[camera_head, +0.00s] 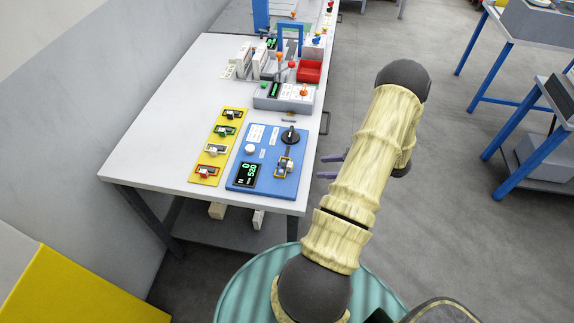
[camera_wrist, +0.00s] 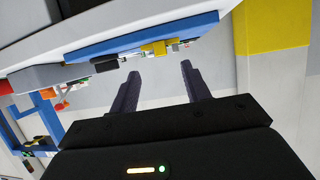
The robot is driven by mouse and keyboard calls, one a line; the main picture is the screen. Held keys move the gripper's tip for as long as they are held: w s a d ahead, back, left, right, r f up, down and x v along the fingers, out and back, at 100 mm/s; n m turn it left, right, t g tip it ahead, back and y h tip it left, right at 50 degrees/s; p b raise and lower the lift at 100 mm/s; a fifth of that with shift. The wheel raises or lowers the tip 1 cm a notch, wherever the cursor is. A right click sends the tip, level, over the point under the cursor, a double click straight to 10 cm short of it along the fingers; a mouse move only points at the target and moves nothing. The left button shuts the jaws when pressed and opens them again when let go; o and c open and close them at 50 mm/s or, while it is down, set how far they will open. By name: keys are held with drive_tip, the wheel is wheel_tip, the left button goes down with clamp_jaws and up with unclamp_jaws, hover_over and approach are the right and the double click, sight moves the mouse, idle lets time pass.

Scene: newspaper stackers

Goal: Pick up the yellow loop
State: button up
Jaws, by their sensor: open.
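A blue panel (camera_head: 265,180) lies on the table. A small yellow loop (camera_head: 280,172) sits around a dark and metal fitting near its right edge. In the wrist view a yellow piece (camera_wrist: 155,48), apparently this loop, shows on the blue panel's edge (camera_wrist: 95,50), just beyond my fingertips. My gripper (camera_head: 322,167) is open and empty, right of the panel, with its fingers pointing left toward the loop. In the wrist view its two dark fingers (camera_wrist: 160,68) are spread apart with nothing between them. How the loop is fixed to the fitting is too small to tell.
A yellow panel (camera_head: 203,172) with several small coloured-framed fittings lies left of the blue one. A grey box with knobs (camera_head: 283,97) and a red bin (camera_head: 309,71) stand behind. The white table's left part (camera_head: 160,140) is clear. Blue-framed tables stand at far right.

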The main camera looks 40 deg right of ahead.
sight(293, 167)
drive_tip(key=p+x, duration=0.1)
drive_tip(key=x, duration=0.4)
drive_tip(key=shift+w+a, duration=0.15)
drive_tip(key=p+x, duration=0.1)
drive_tip(key=x, duration=0.2)
drive_tip(key=p+x, duration=0.1)
drive_tip(key=shift+w+a+r+p, duration=0.2)
drive_tip(key=shift+w+a+p, duration=0.05)
drive_tip(key=shift+w+p, duration=0.15)
drive_tip(key=shift+w+a+f, duration=0.1)
drive_tip(key=shift+w+f, duration=0.05)
drive_tip(key=shift+f, duration=0.05)
clamp_jaws()
